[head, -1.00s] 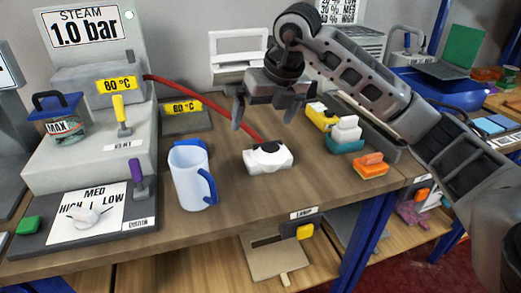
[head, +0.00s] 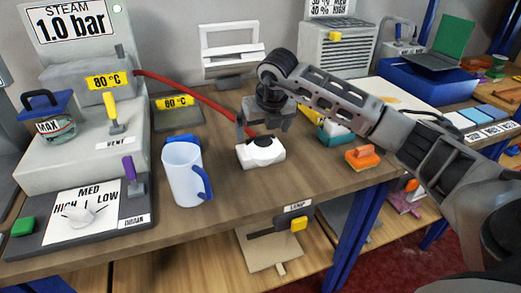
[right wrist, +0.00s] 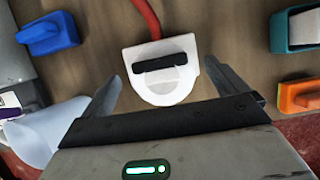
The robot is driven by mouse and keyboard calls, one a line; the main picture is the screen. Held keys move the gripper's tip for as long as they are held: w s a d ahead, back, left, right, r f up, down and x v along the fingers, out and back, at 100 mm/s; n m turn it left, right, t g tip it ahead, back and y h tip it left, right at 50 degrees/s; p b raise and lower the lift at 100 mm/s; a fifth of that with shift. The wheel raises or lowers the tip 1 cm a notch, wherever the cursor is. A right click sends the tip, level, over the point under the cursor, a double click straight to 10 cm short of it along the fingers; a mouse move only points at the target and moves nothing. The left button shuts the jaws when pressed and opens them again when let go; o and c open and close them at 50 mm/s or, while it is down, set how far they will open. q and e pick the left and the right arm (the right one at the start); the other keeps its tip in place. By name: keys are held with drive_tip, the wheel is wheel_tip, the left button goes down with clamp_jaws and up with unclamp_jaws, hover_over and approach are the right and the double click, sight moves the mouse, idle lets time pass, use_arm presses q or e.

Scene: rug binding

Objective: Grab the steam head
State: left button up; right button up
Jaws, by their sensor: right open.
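The steam head (head: 262,154) is a white block with a black top grip, resting on the wooden bench at the end of a red hose (head: 205,96). In the right wrist view the steam head (right wrist: 160,76) lies ahead of the fingers, its near edge between the fingertips, with the black bar across its top. My right gripper (head: 265,132) is open and empty, just above and behind the steam head; its fingertips also show in the right wrist view (right wrist: 162,82). My left gripper is not in view.
A pale blue jug (head: 184,175) with a blue handle stands left of the steam head. An orange-handled block (head: 362,157) and a teal and white item (head: 334,130) are to the right. The steam station (head: 80,140) fills the left. Bare bench lies in front.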

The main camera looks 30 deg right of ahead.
sight(261, 138)
drive_tip(key=x, duration=0.3)
drive_tip(key=shift+w+f, duration=0.1)
drive_tip(key=shift+f, duration=0.15)
drive_tip(key=shift+c, duration=0.4)
drive_tip(key=c, duration=1.5)
drive_tip(key=shift+r, duration=0.1)
drive_tip(key=c, duration=0.3)
